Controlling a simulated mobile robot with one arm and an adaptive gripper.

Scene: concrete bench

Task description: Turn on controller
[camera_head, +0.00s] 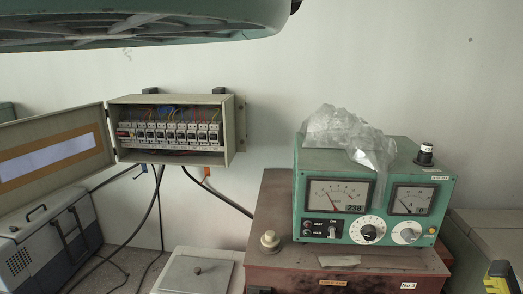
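A teal controller box (372,201) stands on a rusty red cabinet at the right. Its front has a large needle meter (338,196) with a small digital readout that seems to show 238, and a smaller meter (412,200) to the right. Below them are a small toggle switch (331,230) with small labelled indicators beside it, a white-rimmed dial (367,231) with a black knob, and a pale knob (407,233). The toggle's position is too small to tell. Crumpled clear plastic (345,135) lies over the top and hangs over the front edge. My gripper is not in view.
An open breaker box (181,131) is on the wall, its door (52,152) swung left, cables hanging below. A cream button (269,240) stands on the red cabinet (272,204). A grey case (48,240) is at the left. A large green rounded body covers the top left.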

